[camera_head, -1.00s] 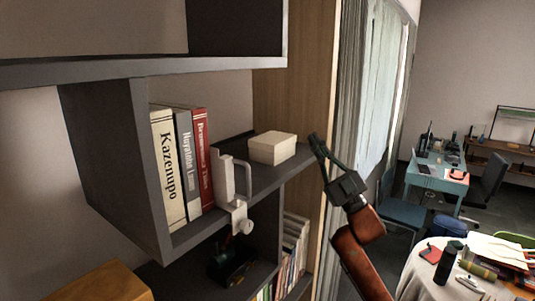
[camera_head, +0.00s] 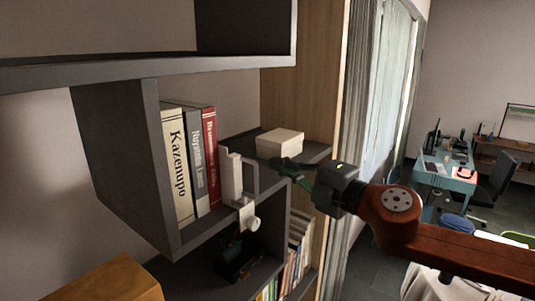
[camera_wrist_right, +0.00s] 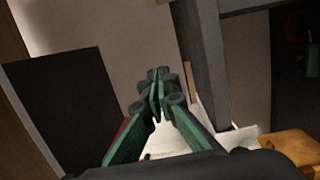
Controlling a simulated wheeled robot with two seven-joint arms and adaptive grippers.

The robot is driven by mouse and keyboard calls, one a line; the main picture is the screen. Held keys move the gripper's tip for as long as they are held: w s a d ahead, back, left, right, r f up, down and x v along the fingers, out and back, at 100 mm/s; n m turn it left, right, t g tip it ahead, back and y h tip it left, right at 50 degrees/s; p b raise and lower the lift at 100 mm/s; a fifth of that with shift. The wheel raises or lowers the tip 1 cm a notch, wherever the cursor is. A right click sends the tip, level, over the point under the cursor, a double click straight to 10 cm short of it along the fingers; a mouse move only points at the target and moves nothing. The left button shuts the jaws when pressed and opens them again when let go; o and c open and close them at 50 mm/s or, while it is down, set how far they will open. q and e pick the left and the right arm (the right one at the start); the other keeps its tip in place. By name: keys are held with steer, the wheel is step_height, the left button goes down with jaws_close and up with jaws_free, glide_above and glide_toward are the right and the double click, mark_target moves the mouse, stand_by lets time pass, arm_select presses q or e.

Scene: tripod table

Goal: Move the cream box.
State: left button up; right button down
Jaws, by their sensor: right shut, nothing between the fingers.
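The cream box (camera_head: 280,141) sits on the dark shelf board (camera_head: 228,219), toward its right end, right of the books. My right gripper (camera_head: 279,166) reaches in from the right, its shut, empty fingers pointing left in front of the box's lower edge. I cannot tell whether they touch the box. In the right wrist view the green-sided fingers (camera_wrist_right: 157,82) come together at their tips. A pale surface shows between them there; I cannot tell what it is. My left gripper is not in view.
Several upright books (camera_head: 191,160) stand left of the box, beside a white bookend (camera_head: 236,185) at the shelf's front. A wooden panel (camera_head: 305,100) closes off the back right. More books (camera_head: 300,238) stand on the shelf below. An orange-brown wooden object (camera_head: 112,280) is at lower left.

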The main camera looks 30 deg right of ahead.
mark_target(275, 151)
steer(key=shift+m+h, duration=0.6)
steer(key=shift+h, duration=0.2)
steer(key=w+p, duration=0.1)
steer(key=w, duration=0.1)
steer(key=w+d+p, duration=0.1)
steer(key=w+p, duration=0.2)
steer(key=w, duration=0.1)
steer(key=shift+w+d+f+p, duration=0.2)
steer(key=shift+f+p, duration=0.2)
steer(key=shift+w+f, duration=0.15)
steer(key=shift+w, duration=0.25)
steer(key=shift+w+a+p, duration=0.2)
steer(key=shift+w+p, duration=0.1)
steer(key=shift+p, duration=0.2)
steer(key=shift+w+d+p, duration=0.1)
steer(key=shift+w+p, duration=0.4)
steer(key=shift+w, duration=0.05)
steer(key=shift+w+d, duration=0.25)
steer(key=shift+d, duration=0.3)
steer(key=shift+w+d+p, duration=0.25)
steer(key=shift+d+p, duration=0.05)
steer(key=shift+d, duration=0.35)
steer(key=shift+w+d+p, duration=0.25)
steer(key=shift+d+p, duration=0.05)
steer(key=shift+d, duration=0.3)
